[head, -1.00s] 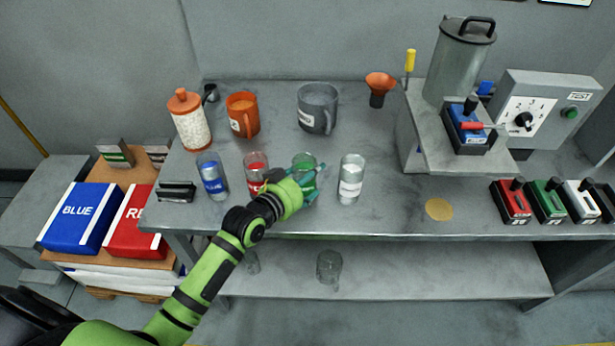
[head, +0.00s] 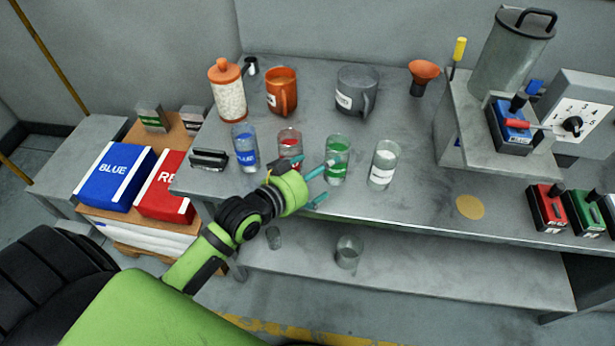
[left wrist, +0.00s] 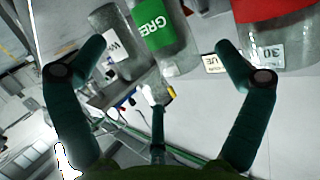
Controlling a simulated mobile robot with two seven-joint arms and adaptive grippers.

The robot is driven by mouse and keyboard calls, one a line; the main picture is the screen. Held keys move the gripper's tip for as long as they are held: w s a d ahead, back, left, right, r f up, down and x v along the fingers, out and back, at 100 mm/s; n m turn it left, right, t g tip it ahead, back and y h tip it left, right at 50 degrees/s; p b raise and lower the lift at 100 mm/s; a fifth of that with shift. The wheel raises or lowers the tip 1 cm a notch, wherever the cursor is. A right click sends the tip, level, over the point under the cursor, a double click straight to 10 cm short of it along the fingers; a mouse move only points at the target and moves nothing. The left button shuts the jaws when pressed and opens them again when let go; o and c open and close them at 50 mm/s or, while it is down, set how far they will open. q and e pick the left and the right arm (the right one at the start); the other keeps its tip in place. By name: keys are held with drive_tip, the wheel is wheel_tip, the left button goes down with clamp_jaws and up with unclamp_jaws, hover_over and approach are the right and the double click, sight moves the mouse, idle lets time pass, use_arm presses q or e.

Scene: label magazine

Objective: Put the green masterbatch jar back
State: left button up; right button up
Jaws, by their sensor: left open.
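The green masterbatch jar (head: 337,162) is a clear jar with a green label, upright near the bench's front edge between the red-labelled jar (head: 289,144) and the white-labelled jar (head: 383,167). My left gripper (head: 318,186) is open and empty just in front of the green jar, apart from it, at the bench edge. In the left wrist view the green jar (left wrist: 160,32) shows beyond the open fingers (left wrist: 154,68), with the white-labelled jar (left wrist: 113,42) beside it and part of a red label at the upper right. My right gripper is not in view.
The blue-labelled jar (head: 245,149) stands at the left of the row. A yellow disc (head: 470,207) lies on clear bench at the right.

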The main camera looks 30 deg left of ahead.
use_arm(q)
drive_tip(key=shift+v, duration=2.05)
drive_tip(key=shift+f, duration=0.1)
drive_tip(key=s+f+n+g+y, duration=0.1)
drive_tip(key=s+f+g+y, duration=0.1)
drive_tip(key=s+f+g, duration=0.55)
drive_tip(key=s+f+g+y, duration=0.2)
drive_tip(key=s+f+g, duration=0.15)
drive_tip(key=s, duration=0.65)
drive_tip(key=s+f, duration=0.2)
drive_tip(key=f, duration=1)
drive_tip(key=s+f, duration=0.2)
drive_tip(key=f, duration=1.1)
drive_tip(key=s+a+f+g, duration=0.1)
drive_tip(key=s+a+f, duration=0.1)
drive_tip(key=s+f, duration=1)
drive_tip(key=shift+s+a+g, duration=0.25)
drive_tip(key=shift+s+g, duration=0.15)
drive_tip(key=shift+s, duration=0.55)
drive_tip(key=shift+f, duration=0.15)
